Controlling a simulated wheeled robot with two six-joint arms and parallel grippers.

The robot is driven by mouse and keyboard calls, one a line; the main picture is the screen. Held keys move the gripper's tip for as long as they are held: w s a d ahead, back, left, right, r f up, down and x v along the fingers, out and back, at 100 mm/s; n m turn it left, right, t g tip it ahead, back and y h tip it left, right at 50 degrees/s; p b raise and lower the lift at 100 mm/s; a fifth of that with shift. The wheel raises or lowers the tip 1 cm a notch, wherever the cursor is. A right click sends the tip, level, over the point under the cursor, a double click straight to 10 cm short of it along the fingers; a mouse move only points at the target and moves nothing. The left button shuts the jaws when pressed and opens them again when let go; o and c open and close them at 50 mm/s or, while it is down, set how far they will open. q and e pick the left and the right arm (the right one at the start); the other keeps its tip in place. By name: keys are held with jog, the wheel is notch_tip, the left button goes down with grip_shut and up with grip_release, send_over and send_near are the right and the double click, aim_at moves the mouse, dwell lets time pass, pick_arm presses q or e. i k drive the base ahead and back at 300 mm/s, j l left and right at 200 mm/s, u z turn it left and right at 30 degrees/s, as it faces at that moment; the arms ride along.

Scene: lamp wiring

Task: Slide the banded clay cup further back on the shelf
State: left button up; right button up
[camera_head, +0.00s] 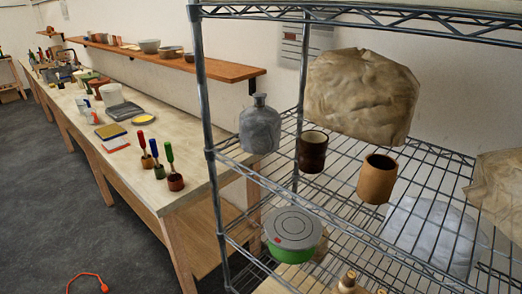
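Two cups stand upright on the wire shelf (430,152). A dark brown cup (312,152) is behind and to the left, beside a grey bottle (260,126). A tan clay cup (377,180) stands nearer the front and to the right, apart from the dark one. At this size I cannot tell for certain which of them is banded. Neither of my grippers shows in the head view, and nothing is seen touching either cup.
A large crumpled brown bundle (362,95) sits behind the cups, and another (505,190) is at the right edge. A metal post (208,130) stands at the left. A green-based pot with a grey lid (293,229) is lower down. Bare wire lies right of the tan cup.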

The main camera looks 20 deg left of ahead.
aim_at(312, 144)
jog(key=k+j+u, duration=0.1)
jog(key=j, duration=0.75)
jog(key=j+u, duration=0.15)
jog(key=j, duration=0.65)
jog(key=k+j, duration=0.35)
jog(key=k+j+u, duration=0.15)
jog(key=k+j, duration=0.2)
jog(key=j, duration=0.1)
